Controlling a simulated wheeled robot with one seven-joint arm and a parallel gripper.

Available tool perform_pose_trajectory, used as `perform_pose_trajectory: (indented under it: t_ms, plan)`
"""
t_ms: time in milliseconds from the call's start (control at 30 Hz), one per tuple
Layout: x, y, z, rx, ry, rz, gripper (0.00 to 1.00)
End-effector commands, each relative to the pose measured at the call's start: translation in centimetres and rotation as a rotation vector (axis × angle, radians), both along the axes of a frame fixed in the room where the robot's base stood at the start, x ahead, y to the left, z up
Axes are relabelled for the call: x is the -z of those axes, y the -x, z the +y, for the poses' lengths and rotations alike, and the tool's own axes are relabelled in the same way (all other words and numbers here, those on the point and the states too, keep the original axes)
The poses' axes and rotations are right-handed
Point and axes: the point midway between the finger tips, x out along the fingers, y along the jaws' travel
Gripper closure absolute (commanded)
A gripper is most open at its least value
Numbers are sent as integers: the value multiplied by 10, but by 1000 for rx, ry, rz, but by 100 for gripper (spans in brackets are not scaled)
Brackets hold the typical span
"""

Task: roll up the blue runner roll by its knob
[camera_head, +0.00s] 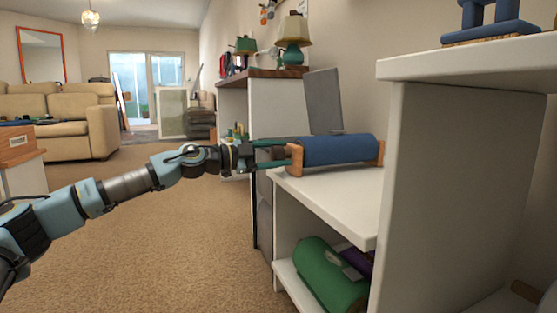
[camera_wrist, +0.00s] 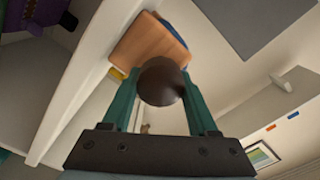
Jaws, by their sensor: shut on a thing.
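The blue runner roll (camera_head: 340,149) lies on its side on a white shelf, between two wooden end pieces. Its near wooden end (camera_wrist: 148,48) faces my gripper in the wrist view, with a sliver of blue behind it. A dark round knob (camera_wrist: 161,82) sticks out from that end. My gripper (camera_head: 278,153) reaches in from the left at the roll's left end. In the wrist view its green fingers (camera_wrist: 162,95) stand on both sides of the knob and are shut on it.
The white shelf (camera_head: 325,200) has bare surface in front of the roll. A grey panel (camera_head: 323,100) stands behind it. A green roll (camera_head: 328,277) and a purple thing (camera_head: 358,262) lie on the lower shelf. A taller white unit (camera_head: 440,180) stands at the right.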

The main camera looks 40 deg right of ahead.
Motion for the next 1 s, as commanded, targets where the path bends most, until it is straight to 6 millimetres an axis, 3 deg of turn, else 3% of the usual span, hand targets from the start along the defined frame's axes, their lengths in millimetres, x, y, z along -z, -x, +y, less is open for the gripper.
perform_pose_trajectory:
  t_ms: [567, 600, 833, 1000]
  plan:
    - [2, 0, 0, 0, 10, -35, 96]
    - [2, 0, 0, 0, 10, -35, 38]
    - [1, 0, 0, 0, 11, -32, 12]
    - [0, 0, 0, 1, 11, -31, 10]
